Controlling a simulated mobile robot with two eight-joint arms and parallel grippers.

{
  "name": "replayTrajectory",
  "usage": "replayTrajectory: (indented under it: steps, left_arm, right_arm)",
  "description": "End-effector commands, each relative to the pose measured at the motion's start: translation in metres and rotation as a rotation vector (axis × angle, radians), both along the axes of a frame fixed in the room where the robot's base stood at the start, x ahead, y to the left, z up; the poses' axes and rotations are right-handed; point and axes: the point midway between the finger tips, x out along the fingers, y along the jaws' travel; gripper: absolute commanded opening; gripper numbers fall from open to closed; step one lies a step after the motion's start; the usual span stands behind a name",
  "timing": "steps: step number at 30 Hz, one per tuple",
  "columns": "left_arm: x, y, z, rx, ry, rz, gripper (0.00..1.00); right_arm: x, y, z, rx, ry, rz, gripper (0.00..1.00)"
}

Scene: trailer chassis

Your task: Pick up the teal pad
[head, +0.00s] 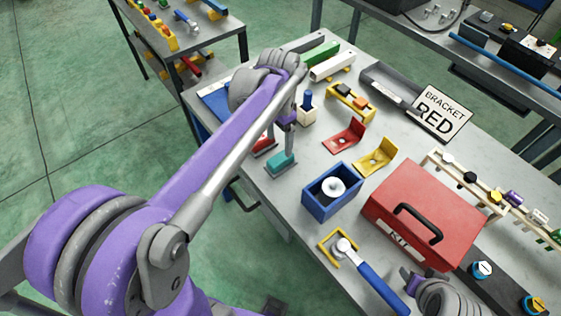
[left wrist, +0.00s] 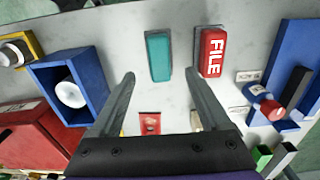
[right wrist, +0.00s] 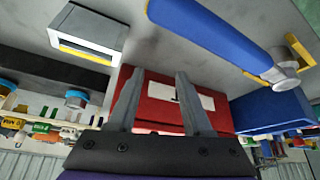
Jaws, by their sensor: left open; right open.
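The teal pad (head: 281,163) lies on the grey table near its left edge in the head view. It also shows in the left wrist view (left wrist: 159,56), upright in the picture, just beyond the fingertips and between their lines. My left gripper (left wrist: 160,76) is open and empty above the table; in the head view its fingers (head: 288,133) point down over the pad and partly cover its surroundings. My right gripper (right wrist: 159,74) is open and empty, beside the red toolbox at the lower right of the head view.
A red block marked FILE (left wrist: 212,52) lies close beside the pad. A blue open box (head: 331,193), red and yellow brackets (head: 344,137), a red toolbox (head: 422,212) and a blue-handled tool (head: 378,285) stand nearby. Bare table shows between the pad and blue box.

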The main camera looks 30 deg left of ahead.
Motion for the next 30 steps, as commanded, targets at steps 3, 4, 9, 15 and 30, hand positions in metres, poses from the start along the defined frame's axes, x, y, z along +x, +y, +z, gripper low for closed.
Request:
replayTrajectory:
  steps: [3, 4, 9, 15, 30]
  left_arm:
    - [0.0, 0.0, -0.021, 0.0, 0.0, 0.001, 0.8]
    - [0.0, 0.0, -0.024, 0.0, 0.0, 0.001, 0.8]
    - [0.0, -0.001, -0.036, 0.001, -0.001, 0.001, 0.8]
    - [0.003, -0.003, -0.063, 0.0, -0.002, 0.001, 0.8]
    - [0.003, -0.003, -0.086, 0.0, -0.002, 0.002, 0.71]
  right_arm:
    - [-0.001, 0.0, -0.003, 0.0, 0.002, 0.0, 0.5]
    - [-0.001, 0.0, -0.003, 0.0, 0.002, 0.0, 0.5]
    - [-0.001, 0.0, -0.003, 0.0, 0.002, 0.0, 0.5]
    - [-0.001, 0.0, -0.002, 0.0, 0.001, 0.0, 0.5]
    - [-0.001, 0.0, -0.004, 0.0, 0.002, 0.0, 0.5]
